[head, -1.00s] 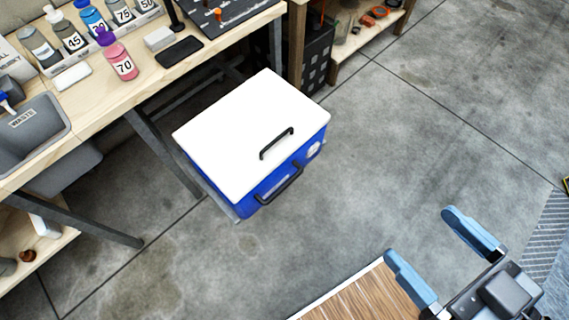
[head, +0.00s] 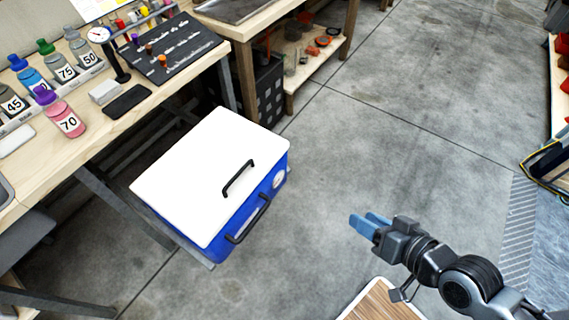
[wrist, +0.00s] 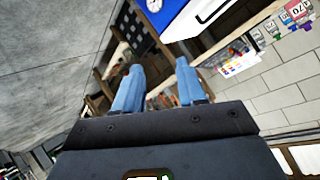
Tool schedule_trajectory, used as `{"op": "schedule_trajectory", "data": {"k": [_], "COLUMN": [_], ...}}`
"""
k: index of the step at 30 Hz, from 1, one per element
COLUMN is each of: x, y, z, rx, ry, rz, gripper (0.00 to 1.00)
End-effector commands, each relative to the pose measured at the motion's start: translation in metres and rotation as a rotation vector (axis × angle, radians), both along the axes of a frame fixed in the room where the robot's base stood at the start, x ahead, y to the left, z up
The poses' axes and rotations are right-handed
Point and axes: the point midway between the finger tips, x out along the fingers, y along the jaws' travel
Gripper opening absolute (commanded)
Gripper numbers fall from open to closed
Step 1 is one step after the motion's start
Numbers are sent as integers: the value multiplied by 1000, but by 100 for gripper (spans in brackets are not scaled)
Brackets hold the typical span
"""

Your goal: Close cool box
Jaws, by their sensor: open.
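A black handle (head: 238,179) is on the lid and another (head: 249,219) on the front side. Part of the blue body (wrist: 180,20) shows at the top of the wrist view. My gripper (head: 362,221) is open and empty, to the right of the box and apart from it. Its two blue fingers (wrist: 158,72) are spread in the wrist view.
The workbench (head: 105,132) at left holds numbered bottles, a black tool board (head: 172,48) and small items; its metal legs stand close to the box. A wooden shelf unit (head: 300,72) is behind. Open concrete floor (head: 390,150) lies right of the box.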

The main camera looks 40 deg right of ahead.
Motion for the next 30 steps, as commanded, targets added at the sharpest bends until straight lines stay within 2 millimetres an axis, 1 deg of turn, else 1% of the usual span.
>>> {"op": "schedule_trajectory", "data": {"k": [1, 3, 5, 6, 8, 9, 12, 15, 18, 23, 26, 30], "x": [18, 37, 55, 68, 87, 99, 129, 151, 164, 174, 182, 202], "y": [-11, -22, -30, -35, -43, -47, -55, -60, -63, -63, -61, -55], "z": [-18, -38, -52, -59, -68, -72, -76, -75, -71, -71, -75, -86], "rx": [67, 171, 266, 332, 430, 495, 644, 761, 833, 874, 874, 873], "ry": [8, 28, 39, 43, 49, 49, 44, 36, 31, 28, 28, 28], "rz": [-37, -80, -114, -134, -160, -174, -191, -196, -194, -189, -189, -188], "gripper": [35, 28, 22, 19, 13, 9, 0, 0, 0, 0, 0, 0]}}
